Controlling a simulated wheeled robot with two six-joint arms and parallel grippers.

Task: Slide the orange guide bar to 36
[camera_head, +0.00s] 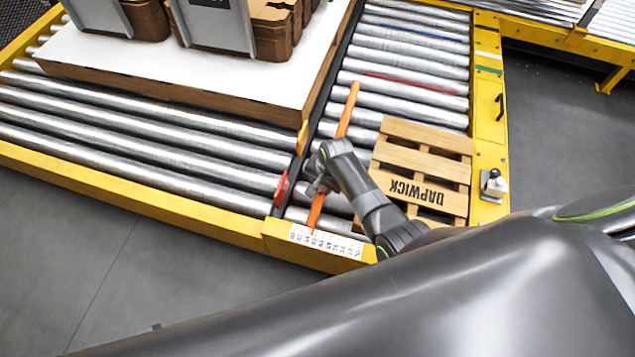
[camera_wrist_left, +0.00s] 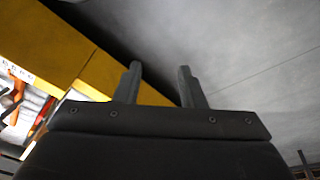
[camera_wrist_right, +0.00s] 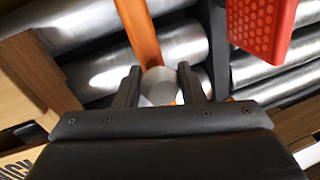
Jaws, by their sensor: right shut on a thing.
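The orange guide bar (camera_head: 346,113) lies slanted across the rollers in the head view. Its near end reaches the white number scale (camera_head: 325,240) on the yellow front rail, left of the scale's middle; the numbers are too small to read. My right gripper (camera_head: 315,186) is at the bar's near part. In the right wrist view the fingers are shut on a round grey knob (camera_wrist_right: 158,88), with the orange bar (camera_wrist_right: 140,30) running just behind it. My left gripper (camera_wrist_left: 158,82) shows only in its wrist view, open and empty over grey floor beside a yellow rail.
A wooden pallet (camera_head: 423,143) marked DAPWICK lies right of the bar. A red piece (camera_head: 281,189) stands left of my right gripper; it shows close by in the right wrist view (camera_wrist_right: 262,25). A large white-topped stack (camera_head: 170,65) carries boxes on the left rollers.

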